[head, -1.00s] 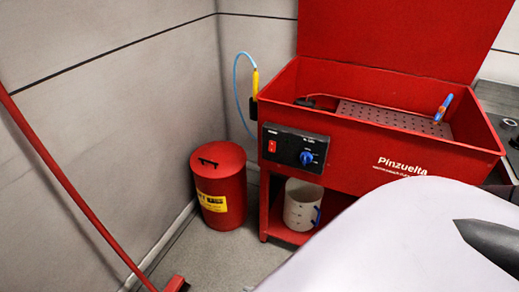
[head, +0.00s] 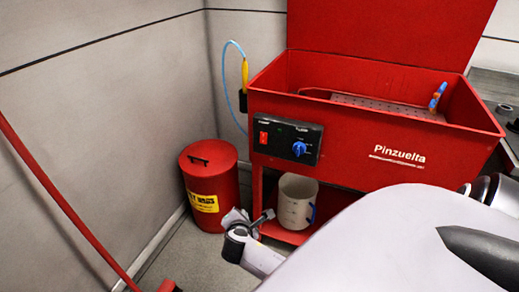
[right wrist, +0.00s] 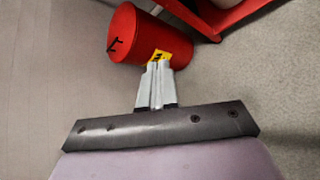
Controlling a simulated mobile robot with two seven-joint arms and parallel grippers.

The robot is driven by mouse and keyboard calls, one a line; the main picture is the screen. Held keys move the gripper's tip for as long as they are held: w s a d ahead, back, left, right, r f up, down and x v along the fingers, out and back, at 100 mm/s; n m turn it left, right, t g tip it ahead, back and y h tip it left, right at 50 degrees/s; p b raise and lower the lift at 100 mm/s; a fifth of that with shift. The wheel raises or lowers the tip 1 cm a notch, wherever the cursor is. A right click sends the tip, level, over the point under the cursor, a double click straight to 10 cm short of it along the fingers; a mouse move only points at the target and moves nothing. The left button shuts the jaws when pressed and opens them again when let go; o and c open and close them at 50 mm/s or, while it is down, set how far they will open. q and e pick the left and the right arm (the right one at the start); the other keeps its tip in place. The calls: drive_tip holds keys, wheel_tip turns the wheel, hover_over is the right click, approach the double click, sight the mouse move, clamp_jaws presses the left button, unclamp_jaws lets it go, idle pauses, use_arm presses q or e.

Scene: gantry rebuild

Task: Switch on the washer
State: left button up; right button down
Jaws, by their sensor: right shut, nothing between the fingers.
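The red washer (head: 345,145) stands at centre right in the head view, its lid raised. Its dark control panel (head: 288,140) on the front left holds a red switch (head: 264,137) and a blue knob (head: 299,148). I cannot tell the switch's position. My right gripper (right wrist: 158,65) shows in the right wrist view with its two grey fingers shut together and empty. It points down towards the floor and the red can. In the head view, my right arm's end is low, below the panel and apart from it. My left gripper is not in view.
A red lidded can (head: 210,185) with a yellow label stands left of the washer; it also shows in the right wrist view (right wrist: 135,35). A white bucket (head: 296,200) sits on the washer's lower shelf. A red slanted pole (head: 60,205) is at far left.

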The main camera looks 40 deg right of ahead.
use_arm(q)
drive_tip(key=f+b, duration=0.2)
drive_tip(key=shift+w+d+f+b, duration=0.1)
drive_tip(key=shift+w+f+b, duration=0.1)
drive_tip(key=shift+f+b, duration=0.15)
use_arm(e)
drive_tip(key=w+d+r+n+g+h, duration=0.1)
drive_tip(key=w+d+r+n+h, duration=0.3)
drive_tip(key=w+d+r+h, duration=0.3)
wheel_tip(320, 180, up, 4)
drive_tip(key=shift+f+n+g, duration=0.25)
drive_tip(key=shift+n+g, duration=0.15)
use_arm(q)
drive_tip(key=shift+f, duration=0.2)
